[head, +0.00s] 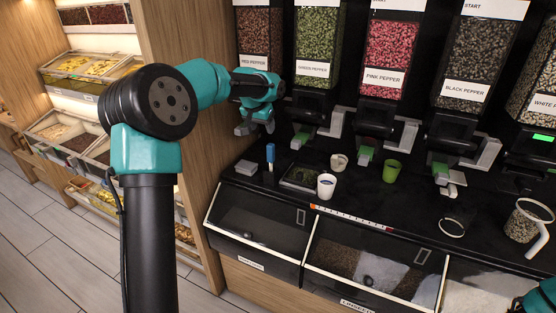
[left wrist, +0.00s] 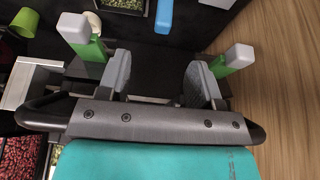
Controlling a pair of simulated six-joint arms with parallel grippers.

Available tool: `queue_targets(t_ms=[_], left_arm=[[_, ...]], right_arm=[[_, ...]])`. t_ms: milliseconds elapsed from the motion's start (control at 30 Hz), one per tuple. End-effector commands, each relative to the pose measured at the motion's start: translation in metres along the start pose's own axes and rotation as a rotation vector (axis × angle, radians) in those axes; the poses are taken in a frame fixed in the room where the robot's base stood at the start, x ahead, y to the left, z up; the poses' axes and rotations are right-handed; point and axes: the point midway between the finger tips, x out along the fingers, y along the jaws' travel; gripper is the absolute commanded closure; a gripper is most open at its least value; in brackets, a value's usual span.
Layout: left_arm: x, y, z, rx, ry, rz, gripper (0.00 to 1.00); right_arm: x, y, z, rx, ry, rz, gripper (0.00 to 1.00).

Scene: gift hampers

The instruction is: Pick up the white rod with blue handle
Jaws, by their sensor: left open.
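My left gripper (head: 255,125) is open and empty, above and a little left of the handle, under the red pepper dispenser. In the left wrist view the grey fingers (left wrist: 158,78) are apart, with the handle beyond the gap. My right gripper is not in view.
A grey block (head: 245,167), a dark tray (head: 299,177), a white cup (head: 326,186) and a green cup (head: 391,171) stand nearby. Dispensers with green-and-grey spouts (head: 301,139) hang close to the gripper. A wooden panel (head: 212,135) is at the left.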

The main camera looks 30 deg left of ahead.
Motion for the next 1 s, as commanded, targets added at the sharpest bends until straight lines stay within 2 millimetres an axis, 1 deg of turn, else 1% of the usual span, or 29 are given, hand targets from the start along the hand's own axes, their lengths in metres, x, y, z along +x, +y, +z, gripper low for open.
queue_targets(t_ms=[33, 100, 467, 567, 667, 1000], left_arm=[[-0.013, -0.005, -0.004, -0.005, 0.006, -0.011, 0.40], [-0.021, -0.009, -0.006, -0.008, 0.007, -0.018, 0.40], [-0.019, -0.009, -0.006, -0.008, 0.005, -0.019, 0.40], [-0.011, -0.009, -0.006, -0.008, 0.004, -0.019, 0.40], [0.003, -0.010, -0.005, -0.007, 0.002, -0.019, 0.40], [0.061, -0.011, -0.005, -0.008, 0.002, -0.019, 0.40]], right_arm=[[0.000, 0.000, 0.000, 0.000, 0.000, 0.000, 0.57], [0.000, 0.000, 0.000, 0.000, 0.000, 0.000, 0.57], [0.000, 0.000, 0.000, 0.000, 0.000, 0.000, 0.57], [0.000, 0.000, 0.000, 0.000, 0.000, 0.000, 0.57], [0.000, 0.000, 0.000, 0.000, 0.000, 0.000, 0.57], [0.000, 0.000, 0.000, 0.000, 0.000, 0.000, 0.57]])
